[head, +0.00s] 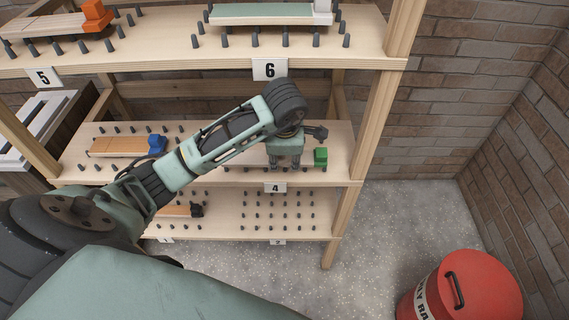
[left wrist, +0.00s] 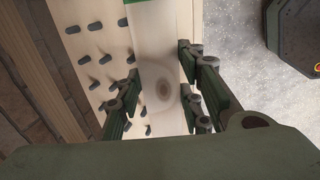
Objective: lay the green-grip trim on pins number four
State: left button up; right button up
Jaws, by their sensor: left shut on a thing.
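The trim is a pale wooden strip (left wrist: 158,45) between my left gripper's fingers in the left wrist view. Its green grip (head: 320,157) shows right of the gripper in the head view, and a sliver shows at the top of the wrist view. My left gripper (head: 285,163) is shut on the trim over the middle shelf, above the number 4 label (head: 275,188). Dark pins (left wrist: 98,58) stand on the shelf beside the strip; others are hidden under it. I cannot tell whether the strip touches the pins. My right gripper is not in view.
A blue-grip trim (head: 125,146) lies on pins to the left on the same shelf. The upper shelf (head: 210,58) overhangs behind my forearm. A wooden post (head: 365,130) stands at right. A red barrel (head: 460,288) is on the floor at lower right.

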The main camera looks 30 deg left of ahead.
pick_arm(q)
jog(key=w+a, duration=0.1)
jog(key=w+b, duration=0.1)
jog(key=w, duration=0.1)
jog(key=shift+a+f, duration=0.2)
jog(key=shift+a, duration=0.2)
jog(key=shift+f+b, duration=0.6)
jog(key=shift+f, duration=0.2)
jog(key=o, duration=1.3)
jog(key=shift+o, duration=0.2)
jog(key=shift+s, duration=0.1)
